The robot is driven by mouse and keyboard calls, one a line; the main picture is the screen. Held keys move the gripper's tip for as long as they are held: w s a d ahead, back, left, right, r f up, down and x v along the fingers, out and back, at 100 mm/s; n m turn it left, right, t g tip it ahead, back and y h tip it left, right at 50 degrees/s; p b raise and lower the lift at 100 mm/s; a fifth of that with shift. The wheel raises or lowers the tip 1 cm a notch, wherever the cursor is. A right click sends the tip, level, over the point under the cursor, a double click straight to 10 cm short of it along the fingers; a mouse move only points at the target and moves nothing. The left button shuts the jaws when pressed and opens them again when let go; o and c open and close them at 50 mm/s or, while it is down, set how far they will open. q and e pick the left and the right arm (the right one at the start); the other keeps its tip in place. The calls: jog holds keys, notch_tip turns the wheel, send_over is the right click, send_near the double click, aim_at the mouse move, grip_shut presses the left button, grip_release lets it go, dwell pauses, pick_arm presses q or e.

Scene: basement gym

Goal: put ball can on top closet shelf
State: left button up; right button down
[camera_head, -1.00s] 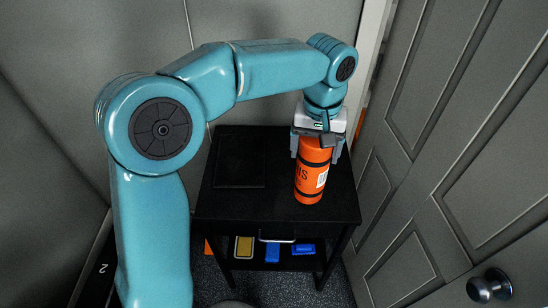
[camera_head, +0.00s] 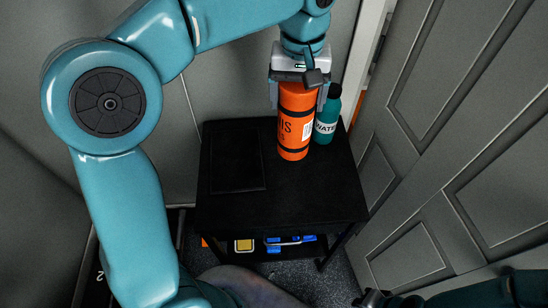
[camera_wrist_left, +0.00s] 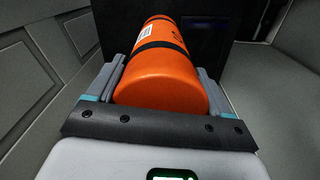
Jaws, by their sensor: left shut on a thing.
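My left gripper (camera_head: 300,92) is shut on the orange ball can (camera_head: 293,128), which has black bands and a white label. The can is upright over the back of a black side table (camera_head: 300,190). I cannot tell whether its base touches the tabletop. The wrist view shows the can (camera_wrist_left: 165,75) between both fingers. My right gripper (camera_head: 370,298) shows as a small dark shape at the bottom right, with its arm coming from the right edge. Its jaws are unclear. I cannot make out the top closet shelf.
A teal water bottle (camera_head: 326,120) with a dark cap stands just right of the can. A flat dark panel (camera_head: 237,172) lies on the table's left. The lower shelf holds yellow (camera_head: 244,245) and blue items (camera_head: 290,242). A grey panelled door (camera_head: 450,150) closes off the right.

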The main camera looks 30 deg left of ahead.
aim_at(295, 149)
pick_arm(q)
jog(key=f, duration=1)
jog(key=d+f, duration=0.1)
jog(key=f, duration=0.4)
jog(key=shift+s, duration=0.1)
jog(key=shift+f, duration=0.35)
notch_tip(295, 149, down, 4)
jog(key=shift+a, duration=0.1)
jog(key=shift+s, duration=0.1)
jog(key=shift+f, duration=0.25)
jog(key=o, duration=1.4)
